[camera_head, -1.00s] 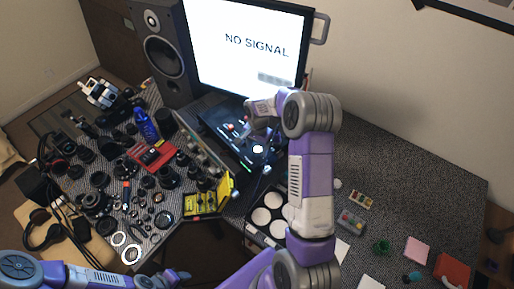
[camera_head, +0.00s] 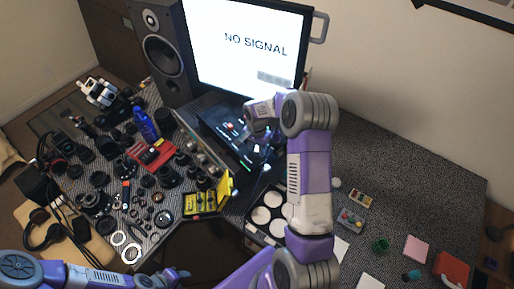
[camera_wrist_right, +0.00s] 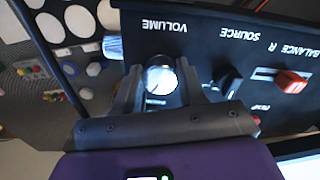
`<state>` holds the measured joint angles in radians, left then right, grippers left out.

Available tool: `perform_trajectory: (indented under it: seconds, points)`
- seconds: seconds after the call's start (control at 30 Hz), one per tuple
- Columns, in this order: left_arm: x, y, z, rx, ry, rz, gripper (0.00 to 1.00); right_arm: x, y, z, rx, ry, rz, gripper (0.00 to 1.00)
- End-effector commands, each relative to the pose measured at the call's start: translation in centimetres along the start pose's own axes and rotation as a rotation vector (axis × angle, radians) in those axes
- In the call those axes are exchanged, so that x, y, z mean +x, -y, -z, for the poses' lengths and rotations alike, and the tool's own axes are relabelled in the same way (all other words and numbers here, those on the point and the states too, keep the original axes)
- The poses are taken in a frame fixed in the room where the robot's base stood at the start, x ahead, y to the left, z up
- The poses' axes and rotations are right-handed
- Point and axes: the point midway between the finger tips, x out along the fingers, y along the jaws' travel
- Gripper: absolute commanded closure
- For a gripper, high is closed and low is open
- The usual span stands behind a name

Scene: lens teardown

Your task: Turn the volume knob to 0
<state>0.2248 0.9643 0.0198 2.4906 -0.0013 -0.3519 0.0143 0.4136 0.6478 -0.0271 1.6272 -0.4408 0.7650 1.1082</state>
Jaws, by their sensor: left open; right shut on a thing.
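The black control panel (camera_wrist_right: 200,45) fills the upper part of the right wrist view, its labels upside down. The volume knob (camera_wrist_right: 161,77), round with a bright, shiny face, is by the VOLUME label. My right gripper (camera_wrist_right: 160,88) is shut on this knob, one finger at each side. The knob's pointer and setting cannot be read. In the head view the panel (camera_head: 222,122) lies below the monitor, and my right wrist and arm hide much of it. My left gripper (camera_head: 180,277) is open and empty at the bottom left, away from the panel.
Beside the volume knob are a dark source knob (camera_wrist_right: 223,79) and a red balance slider (camera_wrist_right: 291,82). The monitor (camera_head: 250,45) and a speaker (camera_head: 164,52) stand behind. Several lens parts crowd the left of the desk. A yellow case (camera_head: 207,201) lies near the front edge.

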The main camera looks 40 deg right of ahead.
Motion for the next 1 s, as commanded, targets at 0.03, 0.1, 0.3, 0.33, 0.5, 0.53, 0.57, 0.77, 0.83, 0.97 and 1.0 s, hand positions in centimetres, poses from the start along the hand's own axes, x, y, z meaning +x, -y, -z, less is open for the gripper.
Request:
perform_trajectory:
  seconds: [0.03, 0.1, 0.3, 0.33, 0.5, 0.53, 0.57, 0.77, 0.83, 0.97, 1.0]
  points:
    - [0.1, 0.0, 0.0, 0.0, 0.0, 0.0, 0.57, 0.0, 0.0, 0.0, -0.008, 0.0, 0.0, 0.91]
    - [0.2, 0.1, 0.0, 0.0, 0.0, 0.0, 0.57, 0.0, 0.0, 0.0, -0.027, -0.001, 0.001, 0.91]
    - [0.7, 0.2, 0.0, 0.0, 0.0, 0.0, 0.57, 0.0, 0.0, 0.0, -0.13, -0.001, 0.002, 0.91]
    - [0.7, 0.3, 0.0, 0.0, 0.0, 0.0, 0.57, 0.0, 0.0, 0.0, -0.152, -0.001, 0.002, 0.91]
    - [1.3, 0.5, 0.1, 0.0, 0.0, 0.0, 0.57, 0.1, 0.0, 0.0, -0.299, -0.002, 0.002, 0.91]
    - [1.4, 0.5, 0.1, 0.0, 0.0, 0.0, 0.57, 0.1, -0.1, 0.1, -0.328, -0.002, 0.002, 0.91]
    - [1.5, 0.6, 0.1, 0.0, 0.0, 0.0, 0.57, 0.0, -0.1, 0.1, -0.357, -0.002, 0.002, 0.91]
    - [2.0, 0.7, 0.1, 0.0, 0.0, 0.0, 0.57, 0.0, -0.1, 0.1, -0.546, -0.001, 0.002, 0.91]
    - [2.1, 0.8, 0.1, 0.0, 0.0, 0.0, 0.57, 0.0, -0.1, 0.1, -0.613, -0.001, 0.002, 0.91]
    - [2.4, 0.9, 0.1, 0.0, 0.0, 0.0, 0.57, 0.0, -0.1, 0.1, -0.736, -0.002, 0.002, 0.91]
    - [2.4, 0.9, 0.1, 0.0, 0.0, 0.0, 0.57, 0.0, -0.1, 0.1, -0.775, -0.002, 0.002, 0.91]
